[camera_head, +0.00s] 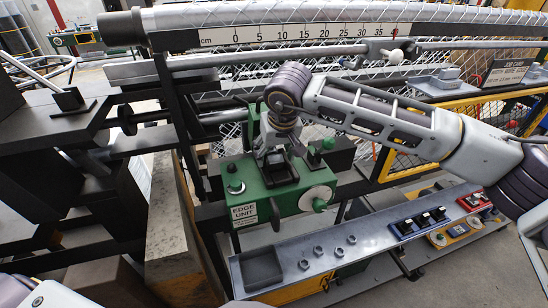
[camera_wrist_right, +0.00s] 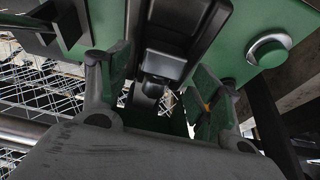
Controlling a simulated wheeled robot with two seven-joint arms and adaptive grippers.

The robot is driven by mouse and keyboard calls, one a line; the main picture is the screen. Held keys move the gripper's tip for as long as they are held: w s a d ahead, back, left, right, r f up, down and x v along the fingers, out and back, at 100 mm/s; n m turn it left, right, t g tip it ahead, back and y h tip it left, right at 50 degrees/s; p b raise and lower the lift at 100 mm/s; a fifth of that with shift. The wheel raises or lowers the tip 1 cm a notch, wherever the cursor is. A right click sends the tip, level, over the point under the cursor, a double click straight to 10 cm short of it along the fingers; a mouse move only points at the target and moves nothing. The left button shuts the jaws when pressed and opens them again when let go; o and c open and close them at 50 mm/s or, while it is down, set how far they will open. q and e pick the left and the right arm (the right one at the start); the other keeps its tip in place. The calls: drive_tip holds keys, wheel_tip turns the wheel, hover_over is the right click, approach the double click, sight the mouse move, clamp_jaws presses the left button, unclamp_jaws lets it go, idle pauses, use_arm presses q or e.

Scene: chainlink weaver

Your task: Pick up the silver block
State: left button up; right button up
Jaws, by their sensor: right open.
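My right gripper (camera_head: 277,165) points down over the green edge unit (camera_head: 240,187), with its fingertips around or just above a dark part (camera_head: 274,182) on the unit's top; contact cannot be told. In the right wrist view, the two fingers of the right gripper (camera_wrist_right: 160,95) are spread apart, with a black and grey part (camera_wrist_right: 165,62) of the unit showing between them. A small silver-grey block (camera_head: 449,74) appears to sit on the metal shelf at the right, away from the gripper. My left gripper is not in view.
A scale bar (camera_head: 280,33) and mesh roller run behind. Dark machine frames crowd the left.

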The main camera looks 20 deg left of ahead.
idle(0.4)
clamp_jaws()
